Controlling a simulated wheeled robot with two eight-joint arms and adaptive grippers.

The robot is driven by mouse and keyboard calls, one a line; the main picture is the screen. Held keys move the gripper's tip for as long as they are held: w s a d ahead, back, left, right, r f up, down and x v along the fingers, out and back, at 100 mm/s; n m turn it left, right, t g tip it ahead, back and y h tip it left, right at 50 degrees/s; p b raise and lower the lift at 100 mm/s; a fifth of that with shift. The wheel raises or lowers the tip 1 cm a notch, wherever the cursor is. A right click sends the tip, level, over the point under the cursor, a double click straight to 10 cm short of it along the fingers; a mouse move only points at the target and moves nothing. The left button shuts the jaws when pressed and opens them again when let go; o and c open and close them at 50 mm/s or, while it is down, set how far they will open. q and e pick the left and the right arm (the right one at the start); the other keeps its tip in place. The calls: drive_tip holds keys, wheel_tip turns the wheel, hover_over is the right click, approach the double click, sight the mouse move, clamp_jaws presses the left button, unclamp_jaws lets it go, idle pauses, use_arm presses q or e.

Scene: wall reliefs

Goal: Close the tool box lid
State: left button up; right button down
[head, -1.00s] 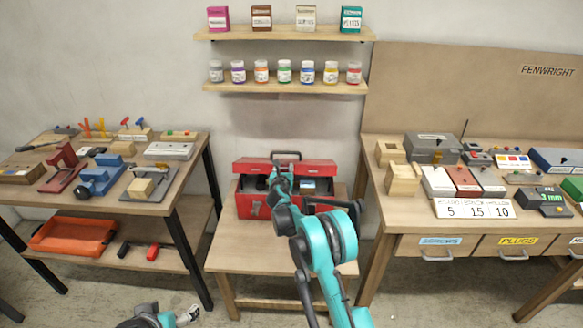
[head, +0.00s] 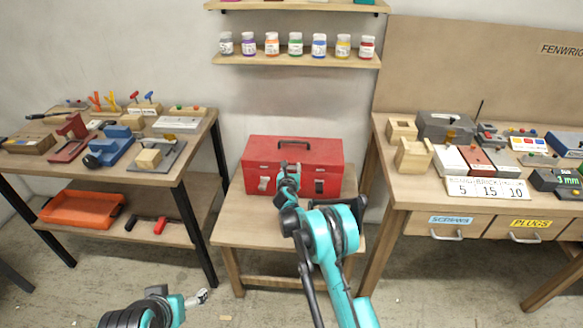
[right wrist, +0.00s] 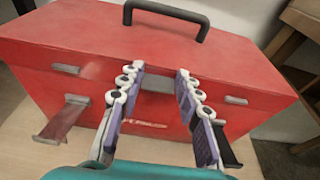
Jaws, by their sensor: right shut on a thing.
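The red tool box (head: 335,188) stands on the low wooden table in the middle. Its lid (head: 318,150) is down on the body, with the black handle (head: 293,142) on top. My right gripper (head: 287,168) is at the middle of the box's front. In the right wrist view, its fingers (right wrist: 160,72) are spaced apart at the front edge of the lid (right wrist: 90,38), gripping there. A front latch (right wrist: 62,120) sticks outward at the left; the right one is partly hidden by a finger. My left gripper (head: 196,298) is low at the bottom left, away from the box; its jaws are too small to read.
A workbench (head: 385,185) with blocks and devices stands at the right. A table with tools and an orange tray (head: 80,210) stands at the left. A shelf with jars (head: 296,62) hangs above the box. Bare table top surrounds the box.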

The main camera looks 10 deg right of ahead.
drive_tip(key=shift+d+f, duration=0.1)
drive_tip(key=shift+f, duration=0.1)
drive_tip(key=c, duration=1.3)
unclamp_jaws()
drive_tip(key=shift+o, duration=1.3)
drive_tip(key=shift+w+f, duration=0.2)
drive_tip(key=shift+f, duration=0.05)
drive_tip(key=shift+r, duration=0.15)
drive_tip(key=shift+s, duration=0.25)
drive_tip(key=v, duration=1.1)
drive_tip(key=shift+s, duration=0.3)
drive_tip(key=shift+r, duration=0.1)
